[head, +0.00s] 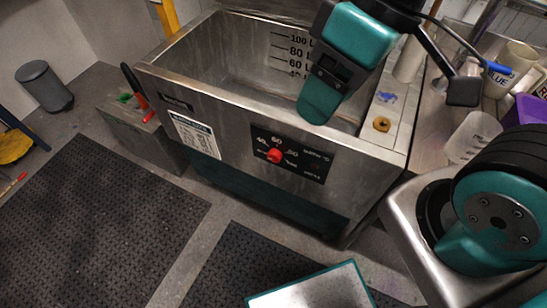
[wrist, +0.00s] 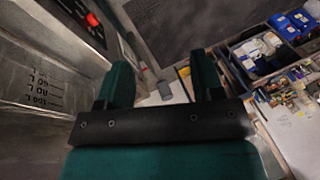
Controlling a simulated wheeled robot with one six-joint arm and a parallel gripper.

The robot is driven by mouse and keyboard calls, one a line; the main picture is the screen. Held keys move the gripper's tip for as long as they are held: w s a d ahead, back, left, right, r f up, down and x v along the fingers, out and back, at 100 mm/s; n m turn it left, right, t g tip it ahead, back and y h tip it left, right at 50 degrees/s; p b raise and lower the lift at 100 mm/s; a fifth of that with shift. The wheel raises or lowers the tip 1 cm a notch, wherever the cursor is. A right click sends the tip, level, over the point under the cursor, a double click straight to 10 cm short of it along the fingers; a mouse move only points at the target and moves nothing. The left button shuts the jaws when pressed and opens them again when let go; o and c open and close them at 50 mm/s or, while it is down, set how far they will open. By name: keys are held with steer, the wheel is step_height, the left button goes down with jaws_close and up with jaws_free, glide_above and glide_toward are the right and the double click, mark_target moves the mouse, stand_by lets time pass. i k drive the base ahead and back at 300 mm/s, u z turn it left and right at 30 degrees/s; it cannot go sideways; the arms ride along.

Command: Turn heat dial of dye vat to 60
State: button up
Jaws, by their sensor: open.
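The steel dye vat (head: 340,200) stands in the middle of the head view. Its front carries a black panel (head: 308,167) with a red heat dial (head: 274,156). Numbers including 60 ring the dial; its exact setting is too small to read. In the wrist view a red knob (wrist: 92,19) shows on a dark panel at the upper left. My teal gripper (head: 320,100) appears over the vat's opening, above and right of the dial, apart from it. In the wrist view my gripper (wrist: 162,80) has its two fingers spread with nothing held between them.
A grey pedal bin (head: 45,86) stands at the left and black mats (head: 95,215) cover the floor before the vat. A bench at the right holds a white beaker (head: 472,136) and jugs. In the wrist view, a crate (wrist: 262,50) of supplies sits at the right.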

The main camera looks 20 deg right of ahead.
mark_target(275, 155)
steer(key=u, duration=2)
steer(key=i, duration=3.2)
steer(key=z, duration=5.25)
